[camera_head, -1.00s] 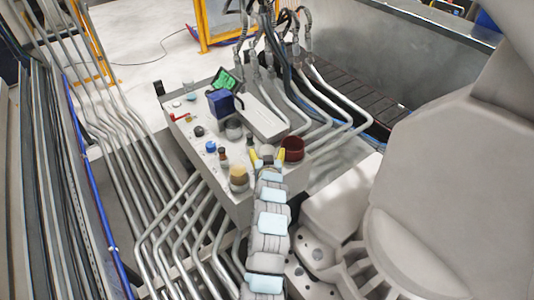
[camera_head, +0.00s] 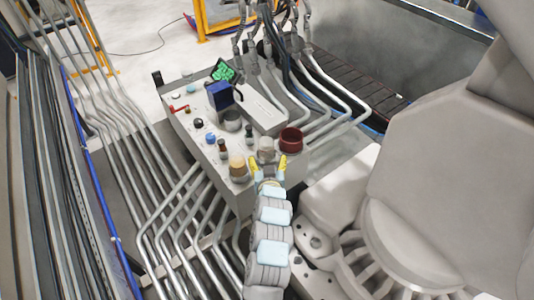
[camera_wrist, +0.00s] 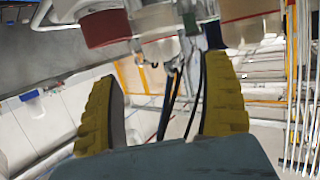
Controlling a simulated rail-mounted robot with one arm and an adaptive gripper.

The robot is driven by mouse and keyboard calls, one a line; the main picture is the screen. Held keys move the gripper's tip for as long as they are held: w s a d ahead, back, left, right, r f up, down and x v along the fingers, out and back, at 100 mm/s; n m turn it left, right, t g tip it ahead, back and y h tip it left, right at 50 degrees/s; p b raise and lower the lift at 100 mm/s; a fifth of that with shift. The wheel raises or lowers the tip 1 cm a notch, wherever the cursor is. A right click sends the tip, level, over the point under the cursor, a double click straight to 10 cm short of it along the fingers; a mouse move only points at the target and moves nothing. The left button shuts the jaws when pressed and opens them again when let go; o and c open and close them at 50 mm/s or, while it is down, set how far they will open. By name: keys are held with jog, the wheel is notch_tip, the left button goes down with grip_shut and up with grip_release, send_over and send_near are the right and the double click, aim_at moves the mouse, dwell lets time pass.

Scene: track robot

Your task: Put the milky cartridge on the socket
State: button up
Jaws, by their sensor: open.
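A pale, milky cylinder (camera_head: 266,146), which looks like the milky cartridge, stands near the front edge of the grey panel (camera_head: 195,113). It also shows in the wrist view (camera_wrist: 157,20), above the space between the fingers. My gripper (camera_head: 268,165) is open and empty, with its yellow fingertips just on the near side of the cylinder. The fingers also show apart in the wrist view (camera_wrist: 160,70). A grey round fitting (camera_head: 232,119) stands behind the cylinder to the left. I cannot tell whether it is the socket.
A dark red cup (camera_head: 291,139) stands close right of the milky cylinder. An amber-topped cylinder (camera_head: 237,165) is close left, with small knobs near it. A blue box (camera_head: 220,96) and a long pale box (camera_head: 262,112) stand farther back. Metal pipes (camera_head: 155,150) run along the left.

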jog(key=shift+v, duration=1.05)
jog(key=shift+r, duration=0.1)
